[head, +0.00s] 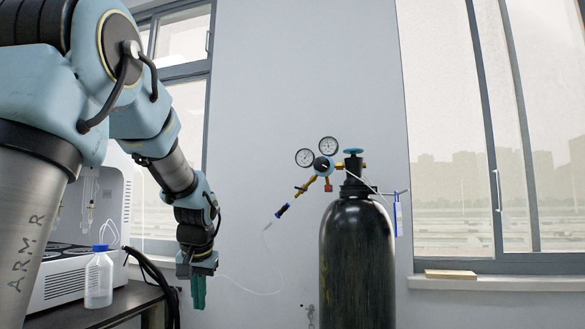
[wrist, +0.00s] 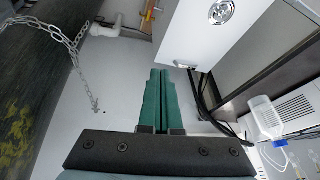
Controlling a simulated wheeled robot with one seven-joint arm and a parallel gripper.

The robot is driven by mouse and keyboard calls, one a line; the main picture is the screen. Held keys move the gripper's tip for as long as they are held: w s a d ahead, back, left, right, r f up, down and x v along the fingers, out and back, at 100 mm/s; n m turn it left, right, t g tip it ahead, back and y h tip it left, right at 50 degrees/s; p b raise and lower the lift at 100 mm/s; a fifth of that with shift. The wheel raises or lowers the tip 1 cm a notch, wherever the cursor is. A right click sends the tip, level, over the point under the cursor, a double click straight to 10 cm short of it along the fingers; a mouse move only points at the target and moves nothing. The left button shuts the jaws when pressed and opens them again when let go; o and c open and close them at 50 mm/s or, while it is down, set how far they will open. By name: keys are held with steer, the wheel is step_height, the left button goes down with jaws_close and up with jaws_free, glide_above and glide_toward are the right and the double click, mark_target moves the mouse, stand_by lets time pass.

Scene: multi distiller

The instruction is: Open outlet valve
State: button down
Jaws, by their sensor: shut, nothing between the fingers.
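A dark gas cylinder (head: 357,262) stands upright right of centre in the head view. A teal handwheel (head: 353,151) sits on its top. A regulator (head: 324,166) with two round gauges is fitted to the left of it. My gripper (head: 198,305) hangs pointing down, left of and lower than the valve, clear of the cylinder. In the wrist view its green fingers (wrist: 158,75) are together and empty. The valve is not visible there.
A bench (head: 112,309) at left holds a white machine (head: 80,268) and a plastic bottle (head: 98,279). Thin tubing runs from the hose toward the bench. A chain (wrist: 76,50) hangs beside the cylinder (wrist: 30,110) in the wrist view. Windows flank the wall.

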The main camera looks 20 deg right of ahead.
steer(key=d+r+m+t+h+p, duration=0.1)
steer(key=d+r+p, duration=0.3)
steer(key=d+r, duration=0.7)
steer(key=d+r+m+t+h+p, duration=0.15)
steer(key=d+r+p, duration=0.35)
steer(key=r, duration=1.1)
steer(key=d+r+m+t+h+p, duration=0.1)
steer(key=d+r+p, duration=0.2)
steer(key=d+r, duration=0.85)
steer(key=p, duration=0.2)
glide_above(301, 189)
steer(key=s, duration=0.1)
steer(key=f, duration=0.4)
steer(key=shift+s+a+f, duration=0.2)
steer(key=shift+a+f, duration=0.05)
steer(key=shift+f, duration=0.1)
steer(key=shift+w+a+f+p, duration=0.1)
steer(key=shift+w+f+p, duration=0.05)
steer(key=shift+f, duration=0.6)
steer(key=shift+w+a+f+p, duration=0.1)
steer(key=shift+w+f, duration=0.1)
steer(key=shift+f, duration=0.5)
steer(key=shift+w+a+f+p, duration=0.1)
steer(key=shift+w+f+p, duration=0.05)
steer(key=shift+f, duration=0.6)
steer(key=shift+w+a+n+g+h+p, duration=0.25)
steer(key=shift+a+n+g+h+p, duration=0.1)
steer(key=shift+g+h+p, duration=0.15)
